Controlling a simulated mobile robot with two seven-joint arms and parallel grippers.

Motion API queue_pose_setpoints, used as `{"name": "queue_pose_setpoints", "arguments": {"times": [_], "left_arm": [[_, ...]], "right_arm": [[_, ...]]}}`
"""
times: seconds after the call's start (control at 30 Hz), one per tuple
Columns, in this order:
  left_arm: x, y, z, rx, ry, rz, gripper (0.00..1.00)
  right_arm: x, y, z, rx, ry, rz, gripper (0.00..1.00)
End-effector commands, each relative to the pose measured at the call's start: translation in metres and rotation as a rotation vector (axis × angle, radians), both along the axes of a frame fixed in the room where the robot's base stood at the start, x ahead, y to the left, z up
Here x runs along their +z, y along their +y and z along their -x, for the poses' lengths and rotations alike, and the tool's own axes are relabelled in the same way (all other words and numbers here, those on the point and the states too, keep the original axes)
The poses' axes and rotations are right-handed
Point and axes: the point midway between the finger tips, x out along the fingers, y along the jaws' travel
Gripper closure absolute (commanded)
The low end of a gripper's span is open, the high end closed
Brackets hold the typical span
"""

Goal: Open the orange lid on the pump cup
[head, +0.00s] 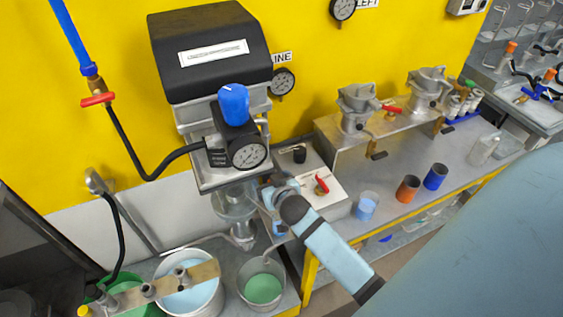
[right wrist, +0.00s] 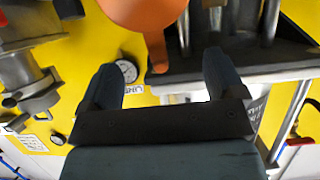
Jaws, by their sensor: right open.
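My right gripper (head: 278,197) is in front of the mixing machine, at its clear cylinder (head: 234,200). In the right wrist view, my right gripper (right wrist: 161,62) is open with its two dark fingers apart. A round orange part, which looks like the orange lid (right wrist: 143,12), shows at the top edge of that view. Its narrow tab (right wrist: 157,50) hangs between the fingertips in the picture; I cannot tell whether they touch. The orange lid does not show clearly in the head view, and I cannot make out the pump cup for sure. My left gripper is not in view.
Buckets (head: 190,296) and a pail with green liquid (head: 261,288) stand below the machine. An orange cup (head: 407,189) and a blue cup (head: 435,177) stand on the bench to the right. A red-handled valve box (head: 316,190) is close to my gripper.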

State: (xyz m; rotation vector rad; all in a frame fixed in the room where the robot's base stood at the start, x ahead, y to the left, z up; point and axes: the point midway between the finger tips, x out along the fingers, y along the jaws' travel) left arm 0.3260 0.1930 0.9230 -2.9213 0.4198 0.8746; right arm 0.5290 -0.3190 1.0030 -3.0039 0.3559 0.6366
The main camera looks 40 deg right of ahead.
Motion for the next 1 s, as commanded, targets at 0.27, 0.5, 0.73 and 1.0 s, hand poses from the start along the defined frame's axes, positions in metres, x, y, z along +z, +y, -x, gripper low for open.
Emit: {"name": "queue_pose_setpoints", "arguments": {"times": [0.27, 0.5, 0.73, 1.0], "left_arm": [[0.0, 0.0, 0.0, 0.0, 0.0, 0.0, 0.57], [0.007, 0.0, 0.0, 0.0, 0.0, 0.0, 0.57], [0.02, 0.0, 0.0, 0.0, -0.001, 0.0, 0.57], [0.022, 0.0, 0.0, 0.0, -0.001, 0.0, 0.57]], "right_arm": [[0.0, 0.002, -0.001, 0.003, -0.002, -0.002, 0.04], [0.006, 0.004, 0.007, 0.002, 0.0, -0.003, 0.04], [0.016, 0.009, 0.033, 0.001, 0.001, -0.003, 0.04], [0.026, 0.014, 0.058, 0.001, 0.001, -0.002, 0.04]]}}
